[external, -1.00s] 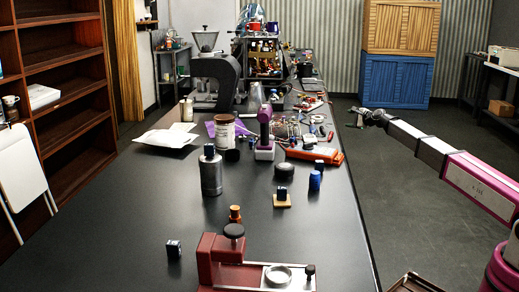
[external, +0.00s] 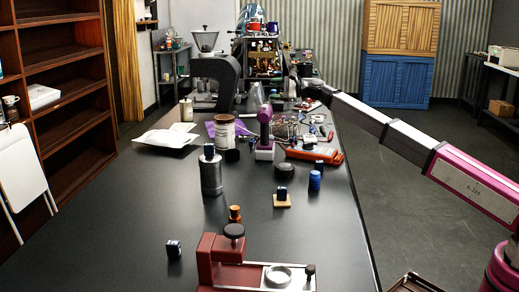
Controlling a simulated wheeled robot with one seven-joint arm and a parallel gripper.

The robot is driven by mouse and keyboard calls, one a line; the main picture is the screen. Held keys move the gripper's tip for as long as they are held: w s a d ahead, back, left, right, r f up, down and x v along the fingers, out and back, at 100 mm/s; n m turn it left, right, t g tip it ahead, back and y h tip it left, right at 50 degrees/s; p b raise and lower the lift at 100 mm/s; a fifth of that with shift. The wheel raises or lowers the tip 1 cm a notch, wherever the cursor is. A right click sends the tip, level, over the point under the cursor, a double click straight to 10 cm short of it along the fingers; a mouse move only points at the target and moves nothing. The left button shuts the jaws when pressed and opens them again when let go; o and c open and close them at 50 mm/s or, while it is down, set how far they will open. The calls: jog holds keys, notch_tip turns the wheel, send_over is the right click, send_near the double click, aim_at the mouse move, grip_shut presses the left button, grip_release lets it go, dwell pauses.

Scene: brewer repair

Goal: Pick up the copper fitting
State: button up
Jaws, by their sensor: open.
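The copper fitting (external: 235,214) is a small orange-brown piece standing on the black table, just behind the red clamp-like fixture (external: 228,262). My gripper (external: 294,86) is small and dark at the end of my arm, over the far right part of the table. It is open, and I see nothing held in it. It is well apart from the copper fitting, far behind it and to the right. The fine shape of the fingers is hard to make out against the clutter.
A grey metal cylinder (external: 211,174) stands behind and left of the fitting. A small block on a wooden base (external: 282,201), a blue bottle (external: 315,180) and an orange tool (external: 315,155) are to the right. The front left table is mostly clear.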

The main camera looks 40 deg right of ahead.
jog(key=s+a+r+n+g+y, duration=0.25)
jog(key=a+r, duration=0.25)
jog(key=a, duration=0.7)
jog(key=s+a+r+n+g+y, duration=0.1)
jog(key=s+a+r+y, duration=0.2)
jog(key=a+r, duration=0.55)
jog(key=m+g+h, duration=0.3)
jog(key=m+g, duration=0.2)
jog(key=g, duration=0.4)
send_over(236, 217)
jog(key=d, duration=0.5)
notch_tip(236, 217, down, 23)
jog(key=shift+t, duration=0.25)
jog(key=shift+w+f, duration=0.1)
jog(key=shift+f, duration=3)
jog(key=x, duration=0.5)
jog(key=shift+f, duration=0.15)
jog(key=c, duration=1)
